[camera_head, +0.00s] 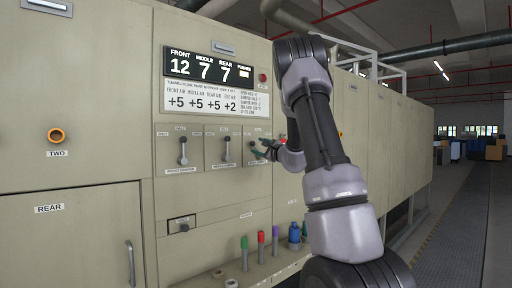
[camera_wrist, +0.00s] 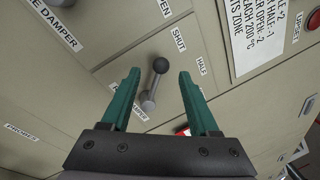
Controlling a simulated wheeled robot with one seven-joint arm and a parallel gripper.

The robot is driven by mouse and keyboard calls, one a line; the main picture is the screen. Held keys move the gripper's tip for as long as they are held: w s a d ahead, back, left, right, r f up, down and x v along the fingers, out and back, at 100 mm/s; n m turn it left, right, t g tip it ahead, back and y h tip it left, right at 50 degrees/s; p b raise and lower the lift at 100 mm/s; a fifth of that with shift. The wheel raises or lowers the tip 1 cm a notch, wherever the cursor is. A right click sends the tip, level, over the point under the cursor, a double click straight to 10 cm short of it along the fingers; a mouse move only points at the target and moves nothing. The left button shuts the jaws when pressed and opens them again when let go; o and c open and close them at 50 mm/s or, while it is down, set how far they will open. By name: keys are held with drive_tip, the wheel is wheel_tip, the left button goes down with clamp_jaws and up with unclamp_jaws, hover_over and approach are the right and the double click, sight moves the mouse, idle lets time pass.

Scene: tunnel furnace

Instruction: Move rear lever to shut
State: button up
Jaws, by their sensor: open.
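The rear lever (camera_wrist: 153,85), a grey shaft with a dark ball knob, stands on the panel between the two teal fingers of my gripper (camera_wrist: 158,74) in the wrist view. The fingers are spread, with gaps on both sides of the knob. A label beside the lever's foot is partly hidden by a finger. In the head view my gripper (camera_head: 264,151) is at the rightmost lever, largely covering it.
Two similar levers, left (camera_head: 183,152) and middle (camera_head: 226,152), stand to the left. A display board (camera_head: 216,82) is above. Coloured handles, green (camera_head: 245,250), red (camera_head: 261,243) and purple (camera_head: 275,236), stand on the ledge below. An aisle (camera_head: 455,225) is open at right.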

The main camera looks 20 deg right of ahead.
drive_tip(key=v, duration=0.7)
drive_tip(key=shift+s, duration=0.35)
drive_tip(key=s+a+r+n+g+y, duration=0.1)
drive_tip(key=s+a+n+g+y, duration=0.2)
drive_tip(key=a, duration=0.4)
drive_tip(key=s+a+r+n+g+y, duration=0.2)
drive_tip(key=s+a+n+y, duration=0.15)
drive_tip(key=a, duration=0.25)
drive_tip(key=s+a+f+n+g, duration=0.1)
drive_tip(key=s+a+n+g, duration=0.2)
drive_tip(key=s+a, duration=0.35)
drive_tip(key=s+a+f+n+g, duration=0.1)
drive_tip(key=s+a+n+g, duration=0.25)
drive_tip(key=s, duration=0.55)
drive_tip(key=s+d+f+n+h, duration=0.2)
drive_tip(key=s+h, duration=0.2)
drive_tip(key=s, duration=0.3)
drive_tip(key=s+d+f+n+h, duration=0.2)
drive_tip(key=s+n+h, duration=0.1)
drive_tip(key=s, duration=0.4)
drive_tip(key=shift+d+f+h, duration=0.2)
drive_tip(key=shift+d+h, duration=0.05)
drive_tip(key=shift+h, duration=0.5)
drive_tip(key=shift+g, duration=0.25)
